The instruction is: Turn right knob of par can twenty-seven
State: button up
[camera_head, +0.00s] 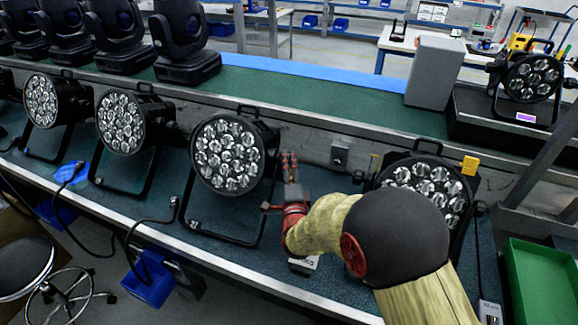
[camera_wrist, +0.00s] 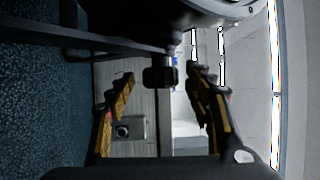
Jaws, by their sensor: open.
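The par can (camera_head: 230,152) nearest my gripper on its left side is a black round lamp with several clear lenses, standing on a tilted black bracket. Its dark body also fills the top of the wrist view (camera_wrist: 150,14). A black knob (camera_wrist: 160,77) sticks out from its side toward my gripper. My gripper (camera_head: 289,165) is to the right of this lamp. In the wrist view my open fingers (camera_wrist: 161,82) are on either side of the knob, apart from it. No number is readable on any lamp, so I cannot tell which is twenty-seven.
More par cans stand left (camera_head: 128,123) and right (camera_head: 428,183), the right one partly behind my arm. A grey socket box (camera_head: 340,153) is on the wall behind; it also shows in the wrist view (camera_wrist: 128,127). A green bin (camera_head: 540,280) is at the lower right.

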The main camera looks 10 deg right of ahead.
jog(key=s+a, duration=0.2)
jog(key=s, duration=0.9)
jog(key=shift+s+f, duration=0.2)
jog(key=shift+f, duration=0.15)
jog(key=s+a+r+n+g+y+p, duration=0.1)
jog(key=s+r+n+g+y+p, duration=0.15)
jog(key=r+n, duration=0.3)
jog(key=s+a+r+n+g+y+p, duration=0.1)
jog(key=r+n+g+y, duration=0.1)
jog(key=r+n+g, duration=0.3)
jog(key=s+d+r+n+g+p, duration=0.1)
jog(key=s+r+n, duration=0.1)
jog(key=s, duration=0.5)
jog(key=s+d+r+n+g+h+p, duration=0.1)
jog(key=s+n, duration=0.3)
jog(key=s, duration=0.4)
jog(key=s+d+r+n+g+p, duration=0.1)
jog(key=s+d+r+n+g, duration=0.2)
jog(key=s, duration=0.5)
jog(key=shift+s+r+p, duration=0.2)
jog(key=shift+r+p, duration=0.1)
jog(key=shift+r, duration=0.1)
